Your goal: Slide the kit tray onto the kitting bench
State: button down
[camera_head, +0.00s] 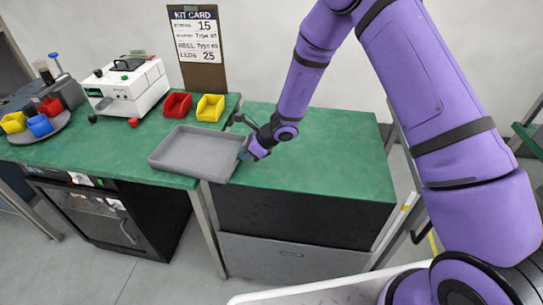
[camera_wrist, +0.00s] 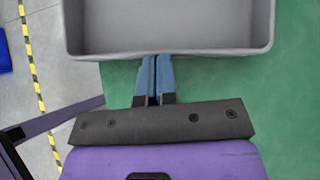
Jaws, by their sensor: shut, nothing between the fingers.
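The grey kit tray (camera_head: 186,152) is empty and shallow. It lies on the green tops, mostly on the left bench (camera_head: 110,150), with its right end at or over the seam with the right bench (camera_head: 320,160). In the wrist view the tray wall (camera_wrist: 168,54) runs across the top of the picture. My gripper (camera_head: 246,152) is at the tray's right end, low over the green top. Its blue fingers (camera_wrist: 153,60) are closed together, with the tips against or very near the outside of the tray wall. Whether they touch cannot be told.
A red bin (camera_head: 177,105) and a yellow bin (camera_head: 211,108) stand behind the tray, below the kit card (camera_head: 198,45). A white machine (camera_head: 127,88) and a round carousel with coloured bins (camera_head: 38,127) stand to the left. The right bench top is clear.

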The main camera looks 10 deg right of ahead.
aim_at(205, 158)
jog(key=w+a, duration=0.1)
jog(key=a, duration=0.3)
jog(key=w+a, duration=0.2)
jog(key=a, duration=0.3)
jog(key=w+a, duration=0.1)
jog(key=a, duration=0.4)
jog(key=shift+w, duration=0.2)
jog(key=shift+d, duration=0.1)
